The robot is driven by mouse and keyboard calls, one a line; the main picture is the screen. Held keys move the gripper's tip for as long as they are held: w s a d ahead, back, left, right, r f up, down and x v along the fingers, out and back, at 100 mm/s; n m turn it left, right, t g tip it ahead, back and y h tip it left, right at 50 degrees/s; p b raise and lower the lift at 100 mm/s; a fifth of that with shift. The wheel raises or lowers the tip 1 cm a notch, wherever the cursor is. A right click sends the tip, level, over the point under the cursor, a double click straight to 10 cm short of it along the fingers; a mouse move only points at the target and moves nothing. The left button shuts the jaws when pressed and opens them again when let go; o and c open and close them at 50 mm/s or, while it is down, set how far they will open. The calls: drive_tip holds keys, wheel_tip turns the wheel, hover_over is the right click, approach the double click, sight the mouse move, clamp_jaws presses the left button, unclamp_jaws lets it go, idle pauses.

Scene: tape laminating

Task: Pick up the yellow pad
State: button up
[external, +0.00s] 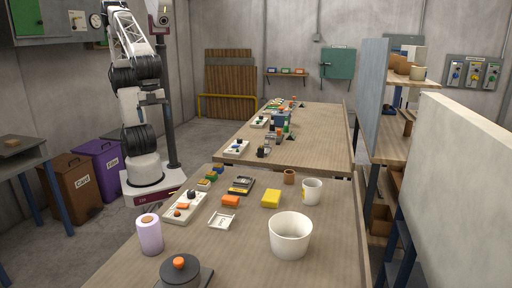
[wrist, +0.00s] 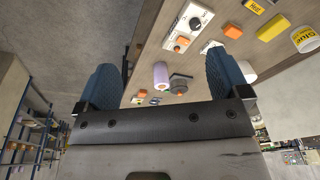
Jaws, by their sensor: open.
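The yellow pad (external: 271,198) lies flat on the near wooden table, between an orange block (external: 230,201) and a white mug (external: 312,191). In the wrist view the yellow pad (wrist: 273,27) shows near the top right, beside the mug marked "Glue" (wrist: 305,39). My gripper (wrist: 165,80) has its two blue fingers spread wide, with nothing between them. It is well away from the pad, which lies beyond the right finger in the wrist view. In the external view my arm stands folded upright at the left, away from the table.
A white bowl (external: 290,235) stands in front of the pad, and a small brown cup (external: 289,176) behind it. A white panel with knobs (external: 185,207), a purple roll (external: 149,234) and a small white tray (external: 222,221) are to the left. Bare tabletop surrounds the pad.

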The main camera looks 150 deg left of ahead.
drive_tip(key=w+a+f+m, duration=0.2)
drive_tip(key=w+a, duration=0.4)
drive_tip(key=w, duration=0.4)
drive_tip(key=m+g, duration=0.2)
drive_tip(key=m, duration=0.3)
hover_over(272, 195)
drive_tip(key=f, duration=1.7)
drive_tip(key=shift+s+d+f, duration=0.1)
drive_tip(key=shift+d+f, duration=0.15)
drive_tip(key=shift+a+f, duration=0.25)
drive_tip(key=shift+a, duration=0.05)
drive_tip(key=shift+f, duration=1.3)
